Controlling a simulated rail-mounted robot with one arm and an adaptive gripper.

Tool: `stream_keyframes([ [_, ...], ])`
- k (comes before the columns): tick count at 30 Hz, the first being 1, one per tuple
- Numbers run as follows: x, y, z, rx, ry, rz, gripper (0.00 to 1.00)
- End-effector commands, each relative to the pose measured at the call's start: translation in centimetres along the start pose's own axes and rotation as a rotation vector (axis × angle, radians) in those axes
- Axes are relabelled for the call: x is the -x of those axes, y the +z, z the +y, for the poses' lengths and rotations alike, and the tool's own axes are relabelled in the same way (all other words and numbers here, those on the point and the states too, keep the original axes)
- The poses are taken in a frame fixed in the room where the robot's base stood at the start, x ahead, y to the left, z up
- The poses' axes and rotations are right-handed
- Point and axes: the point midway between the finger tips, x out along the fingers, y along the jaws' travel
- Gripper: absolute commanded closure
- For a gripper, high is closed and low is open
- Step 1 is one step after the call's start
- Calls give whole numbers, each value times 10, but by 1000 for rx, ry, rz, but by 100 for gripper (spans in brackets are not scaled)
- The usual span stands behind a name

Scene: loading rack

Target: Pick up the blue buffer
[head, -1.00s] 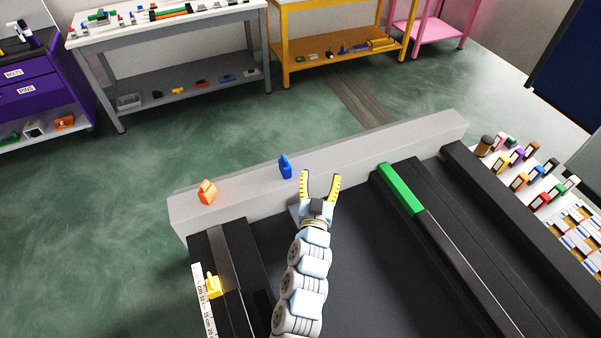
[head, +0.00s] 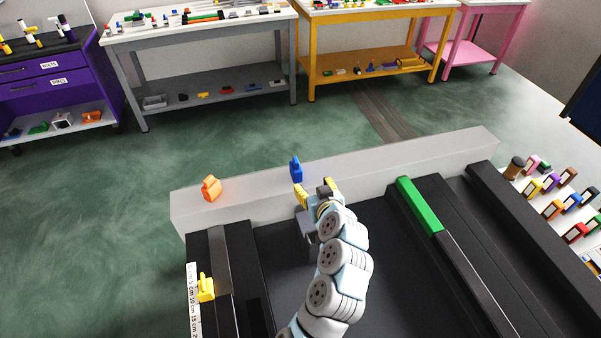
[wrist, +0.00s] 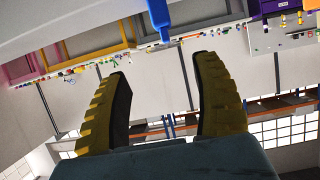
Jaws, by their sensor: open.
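The blue buffer (head: 296,170) stands upright on the pale grey ledge at the far side of the dark rack. In the wrist view the blue buffer (wrist: 158,16) shows at the top edge, partly cut off, beyond the fingertips and not between them. My gripper (head: 313,190) has yellow fingers and is just right of and nearer than the blue buffer. In the wrist view my gripper (wrist: 163,65) is open with nothing between its fingers. I cannot tell the exact gap to the buffer.
An orange buffer (head: 211,188) stands on the same grey ledge (head: 395,165) to the left. A yellow piece (head: 205,288) sits at the left rail beside a ruler strip. A green bar (head: 419,205) lies on the right rail. Several coloured blocks stand at the far right.

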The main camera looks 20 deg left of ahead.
Motion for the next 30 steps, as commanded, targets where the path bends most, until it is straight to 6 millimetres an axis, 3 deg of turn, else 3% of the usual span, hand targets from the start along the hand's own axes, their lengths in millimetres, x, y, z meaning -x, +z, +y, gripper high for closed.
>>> stream_keyframes([
  [30,-93,-1,1,0,3,1,35],
])
